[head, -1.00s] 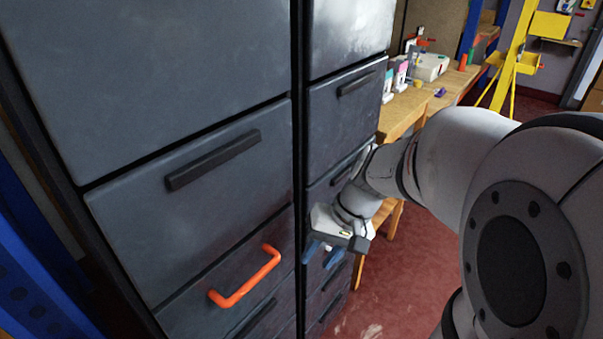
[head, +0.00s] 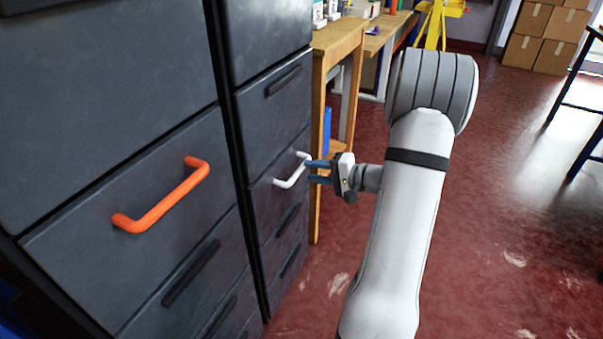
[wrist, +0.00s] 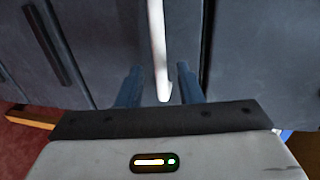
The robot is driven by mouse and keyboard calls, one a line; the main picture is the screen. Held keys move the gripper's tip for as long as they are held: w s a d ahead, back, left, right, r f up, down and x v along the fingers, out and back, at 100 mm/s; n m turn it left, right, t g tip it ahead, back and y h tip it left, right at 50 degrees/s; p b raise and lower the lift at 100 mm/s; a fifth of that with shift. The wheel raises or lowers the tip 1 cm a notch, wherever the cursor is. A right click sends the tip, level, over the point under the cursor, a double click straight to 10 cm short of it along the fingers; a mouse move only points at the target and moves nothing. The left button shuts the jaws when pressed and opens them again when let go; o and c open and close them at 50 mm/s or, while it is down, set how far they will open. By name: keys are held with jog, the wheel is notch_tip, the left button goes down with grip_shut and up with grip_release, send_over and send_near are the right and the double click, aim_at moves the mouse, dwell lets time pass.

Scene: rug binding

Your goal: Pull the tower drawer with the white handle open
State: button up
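The white handle (head: 292,170) is a U-shaped bar on a dark grey drawer (head: 276,152) of the narrower, right-hand tower in the head view. That drawer looks shut, level with the front around it. My gripper (head: 318,172) is just right of the handle, its blue fingers pointing at it. In the wrist view the white handle (wrist: 158,50) runs down between the two spread blue fingers (wrist: 166,88), with a gap seen on each side. The gripper is open. Whether the fingertips reach past the bar is hard to tell.
An orange handle (head: 163,196) is on the wider cabinet to the left. Dark handles mark other drawers. A wooden table (head: 334,40) stands behind the tower. Cardboard boxes (head: 546,36) are at the far right. The red floor (head: 490,200) is open on the right.

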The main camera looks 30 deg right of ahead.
aim_at(300, 167)
jog(key=x, duration=0.5)
jog(key=shift+b, duration=0.4)
grip_shut()
